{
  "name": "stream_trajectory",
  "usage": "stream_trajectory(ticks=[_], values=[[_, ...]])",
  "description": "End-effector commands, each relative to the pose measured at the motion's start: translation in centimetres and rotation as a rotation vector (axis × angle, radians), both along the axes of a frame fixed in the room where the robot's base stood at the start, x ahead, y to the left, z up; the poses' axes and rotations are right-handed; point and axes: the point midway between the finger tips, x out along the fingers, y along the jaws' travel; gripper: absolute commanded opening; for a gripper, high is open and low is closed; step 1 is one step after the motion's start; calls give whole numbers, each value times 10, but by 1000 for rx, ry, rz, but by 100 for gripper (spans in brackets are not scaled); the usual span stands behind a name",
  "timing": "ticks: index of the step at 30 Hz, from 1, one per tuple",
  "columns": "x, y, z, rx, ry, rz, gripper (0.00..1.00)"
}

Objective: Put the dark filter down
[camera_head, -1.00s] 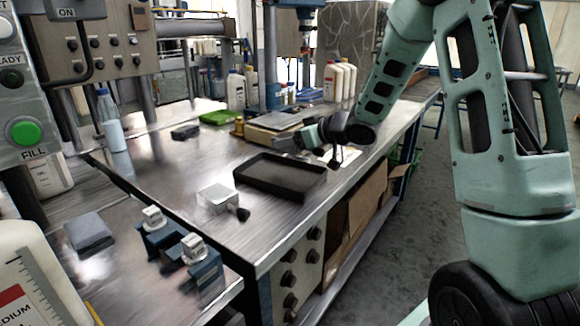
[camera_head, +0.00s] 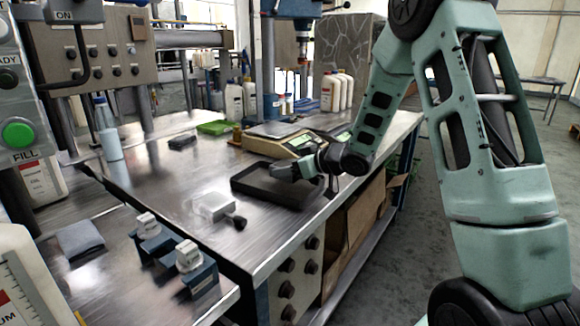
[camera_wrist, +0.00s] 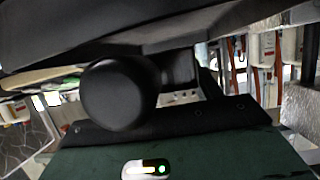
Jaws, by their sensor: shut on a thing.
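My gripper (camera_head: 290,171) is low over the right part of the black tray (camera_head: 250,190) on the metal bench, pointing left. It is shut on the dark filter, which shows in the wrist view as a round, black end (camera_wrist: 118,93) close to the camera. In the head view the filter blends with the dark fingers and the tray, so its outline is unclear. I cannot tell whether the filter touches the tray floor.
A green tray (camera_head: 216,127) and bottles stand farther back. Bare bench lies left of the tray.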

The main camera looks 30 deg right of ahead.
Motion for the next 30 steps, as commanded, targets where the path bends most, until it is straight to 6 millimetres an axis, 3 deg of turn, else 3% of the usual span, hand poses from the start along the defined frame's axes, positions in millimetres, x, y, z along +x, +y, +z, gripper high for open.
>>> stream_trajectory(ticks=[8, 9, 10, 11, 20, 24, 30], values=[[0, 0, -5, 0, -2, 0, 34], [0, 0, -5, 0, 0, 0, 75], [0, 0, -5, 0, 0, 0, 83], [0, 0, -5, 0, 0, 0, 85], [0, 0, -3, -1, 0, 0, 85], [0, 0, 13, -3, -3, 1, 85], [-38, -15, 27, -1, -1, -4, 85]])
